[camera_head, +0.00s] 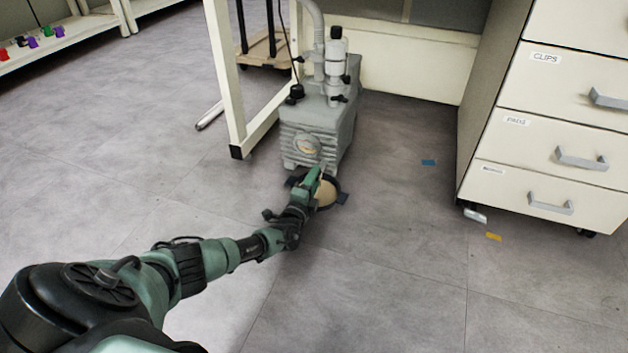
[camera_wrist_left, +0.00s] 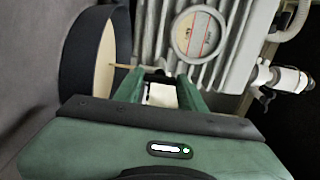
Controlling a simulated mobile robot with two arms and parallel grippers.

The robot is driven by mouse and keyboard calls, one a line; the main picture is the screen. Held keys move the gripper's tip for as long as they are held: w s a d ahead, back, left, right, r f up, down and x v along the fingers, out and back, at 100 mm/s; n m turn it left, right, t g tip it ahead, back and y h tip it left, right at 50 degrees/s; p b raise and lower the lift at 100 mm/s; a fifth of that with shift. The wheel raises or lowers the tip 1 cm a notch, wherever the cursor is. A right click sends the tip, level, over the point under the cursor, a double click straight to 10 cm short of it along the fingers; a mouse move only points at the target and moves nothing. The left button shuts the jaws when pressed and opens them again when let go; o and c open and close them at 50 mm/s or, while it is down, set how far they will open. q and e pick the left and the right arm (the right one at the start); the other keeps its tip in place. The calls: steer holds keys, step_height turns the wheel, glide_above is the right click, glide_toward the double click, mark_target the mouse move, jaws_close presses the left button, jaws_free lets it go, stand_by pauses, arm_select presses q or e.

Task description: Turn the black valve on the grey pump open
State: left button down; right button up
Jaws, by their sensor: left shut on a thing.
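The grey pump (camera_head: 318,125) stands on the floor beside a white table leg, with a round gauge on its front. It fills the top of the left wrist view (camera_wrist_left: 226,62). My left gripper (camera_head: 318,172) is at the pump's lower front, above a dark-rimmed round pan (camera_head: 333,199) with a tan inside. In the left wrist view the green fingers (camera_wrist_left: 158,84) close on a small dark piece, apparently the black valve (camera_wrist_left: 156,71), mostly hidden between the tips. A thin tan streak shows left of the fingertips, toward the pan (camera_wrist_left: 70,62). My right gripper is not in view.
A white drawer cabinet (camera_head: 545,130) stands at the right. A white table leg (camera_head: 228,85) rises just left of the pump. A blue piece (camera_head: 428,162) and a yellow piece (camera_head: 493,237) lie on the floor. The floor in front is largely clear.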

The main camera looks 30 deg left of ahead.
arm_select(q)
steer(key=shift+a, duration=0.1)
stand_by(0.4)
steer(key=c, duration=0.8)
jaws_free()
steer(key=shift+c, duration=0.2)
steer(key=shift+s, duration=0.1)
steer(key=shift+s+p, duration=0.4)
steer(key=shift+p, duration=0.05)
steer(key=p+v, duration=0.3)
steer(key=v, duration=0.3)
steer(key=shift+s, duration=0.1)
steer(key=shift+s+d+p, duration=0.25)
steer(key=shift+s+p, duration=0.05)
steer(key=shift+f, duration=0.1)
